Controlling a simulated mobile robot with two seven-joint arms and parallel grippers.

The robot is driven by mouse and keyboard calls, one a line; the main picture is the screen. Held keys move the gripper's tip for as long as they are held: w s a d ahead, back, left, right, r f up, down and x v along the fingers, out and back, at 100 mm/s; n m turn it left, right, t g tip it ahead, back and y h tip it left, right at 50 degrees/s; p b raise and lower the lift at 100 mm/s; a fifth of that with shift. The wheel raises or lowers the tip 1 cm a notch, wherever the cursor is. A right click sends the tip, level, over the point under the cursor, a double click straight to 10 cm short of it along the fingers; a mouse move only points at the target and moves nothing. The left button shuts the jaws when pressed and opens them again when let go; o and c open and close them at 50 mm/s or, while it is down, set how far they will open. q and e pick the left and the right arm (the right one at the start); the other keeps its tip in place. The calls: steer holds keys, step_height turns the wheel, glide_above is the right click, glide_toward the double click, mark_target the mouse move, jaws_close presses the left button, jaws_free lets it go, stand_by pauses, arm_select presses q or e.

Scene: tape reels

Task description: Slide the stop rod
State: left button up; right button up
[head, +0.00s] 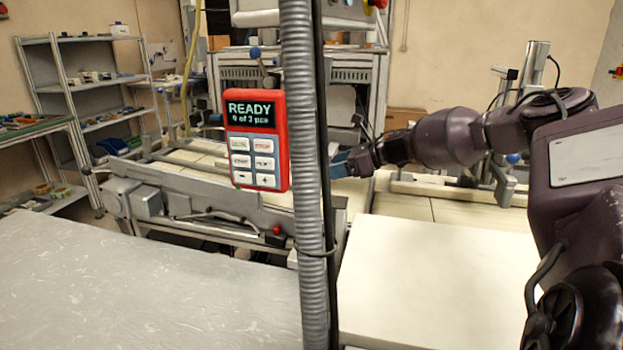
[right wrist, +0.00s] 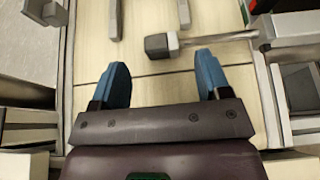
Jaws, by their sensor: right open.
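My right gripper (head: 345,164) reaches in from the right over the pale machine bed, partly behind a grey hose. In the right wrist view its two blue fingers (right wrist: 163,78) are apart with nothing between them. Ahead of the fingertips lies a grey rod with a dark block-shaped end (right wrist: 158,45), which looks like the stop rod. It runs right to a grey bracket (right wrist: 290,28). The dark end lies between the lines of the two fingers, apart from them. I cannot make out the rod in the head view. My left gripper is not in view.
A red control box (head: 257,140) reading READY hangs beside the vertical grey hose (head: 303,200). A grey table (head: 140,285) is at front left, a white surface (head: 430,280) at front right. Two grey bars (right wrist: 115,20) lie farther along the bed.

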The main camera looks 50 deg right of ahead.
steer(key=b+x, duration=0.1)
steer(key=x, duration=0.1)
steer(key=b+x, duration=0.1)
steer(key=x, duration=0.2)
steer(key=shift+f, duration=0.5)
steer(key=shift+w+a+b, duration=0.2)
steer(key=shift+w+b, duration=0.25)
steer(key=shift+b, duration=0.05)
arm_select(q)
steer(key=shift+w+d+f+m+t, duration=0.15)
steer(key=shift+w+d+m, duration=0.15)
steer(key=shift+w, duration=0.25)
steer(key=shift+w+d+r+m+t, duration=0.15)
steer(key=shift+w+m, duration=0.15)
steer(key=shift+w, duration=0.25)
arm_select(e)
steer(key=shift+w+r, duration=0.1)
steer(key=shift+r, duration=0.05)
